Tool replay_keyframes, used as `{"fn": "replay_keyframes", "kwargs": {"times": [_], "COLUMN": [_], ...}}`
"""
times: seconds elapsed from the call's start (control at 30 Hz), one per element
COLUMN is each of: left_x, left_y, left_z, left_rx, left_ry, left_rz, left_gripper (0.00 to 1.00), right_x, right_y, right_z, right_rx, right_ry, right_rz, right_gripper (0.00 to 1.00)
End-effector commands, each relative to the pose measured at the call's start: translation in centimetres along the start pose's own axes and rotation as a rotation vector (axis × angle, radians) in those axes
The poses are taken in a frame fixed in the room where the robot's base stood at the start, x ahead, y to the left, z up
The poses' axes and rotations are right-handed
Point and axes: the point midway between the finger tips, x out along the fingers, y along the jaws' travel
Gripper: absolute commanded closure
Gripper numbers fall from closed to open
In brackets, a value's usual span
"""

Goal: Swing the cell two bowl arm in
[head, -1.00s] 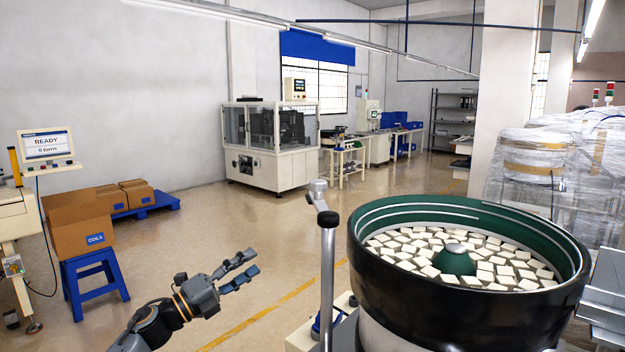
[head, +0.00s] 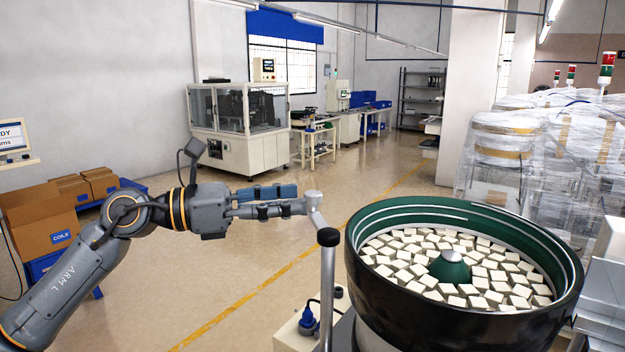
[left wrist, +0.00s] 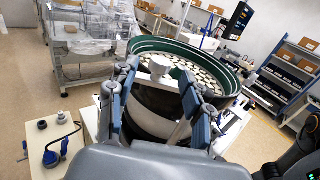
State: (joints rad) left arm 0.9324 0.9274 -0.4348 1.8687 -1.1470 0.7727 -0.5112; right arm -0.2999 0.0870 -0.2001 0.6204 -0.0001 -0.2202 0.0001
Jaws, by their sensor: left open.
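The bowl arm is a grey metal post with a dark collar (head: 328,238) and a short tilted lever with a pale knob (head: 314,201) on top, standing left of the bowl. The bowl feeder (head: 440,305) is black outside and green inside, full of small white blocks. My left gripper (head: 293,200) reaches in from the left with its fingertips at the knob. In the left wrist view its open fingers (left wrist: 158,88) stand on either side of the pale knob (left wrist: 160,66). I cannot tell whether they touch it. My right gripper is not in view.
A pale box with a blue connector (head: 308,322) sits low beside the post. Wrapped machines (head: 510,150) stand behind the bowl at right. Cardboard boxes (head: 40,215) are at left, and an enclosed machine (head: 238,125) is at the back. The middle floor is clear.

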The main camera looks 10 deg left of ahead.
Motion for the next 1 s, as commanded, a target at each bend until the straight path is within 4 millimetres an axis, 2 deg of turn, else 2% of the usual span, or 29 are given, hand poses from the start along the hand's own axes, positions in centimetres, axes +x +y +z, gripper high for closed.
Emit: {"fn": "replay_keyframes", "kwargs": {"times": [0.03, 0.1, 0.3, 0.67, 0.9, 1.0], "left_x": [1.0, 2.2, 4.2, 4.7, 4.6, 4.6], "left_y": [0.0, -0.1, 0.0, 0.1, 0.1, 0.1], "left_z": [0.5, 0.5, 0.2, -0.1, 0.0, 0.0], "left_rx": [-0.002, -0.001, -0.003, -0.002, -0.002, -0.002], "left_ry": [-0.001, -0.002, -0.001, -0.001, -0.001, -0.001], "left_rz": [-0.003, -0.002, -0.001, 0.001, 0.001, 0.001], "left_gripper": [0.5, 0.5, 0.5, 0.5, 0.99, 1.0], "right_x": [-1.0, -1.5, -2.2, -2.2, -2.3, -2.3], "right_y": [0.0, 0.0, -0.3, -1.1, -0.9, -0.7], "right_z": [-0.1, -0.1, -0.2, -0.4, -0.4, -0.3], "right_rx": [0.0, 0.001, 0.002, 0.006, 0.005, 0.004], "right_ry": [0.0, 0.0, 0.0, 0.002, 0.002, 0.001], "right_rz": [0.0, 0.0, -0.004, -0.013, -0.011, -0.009], "right_gripper": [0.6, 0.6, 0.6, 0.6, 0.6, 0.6]}}
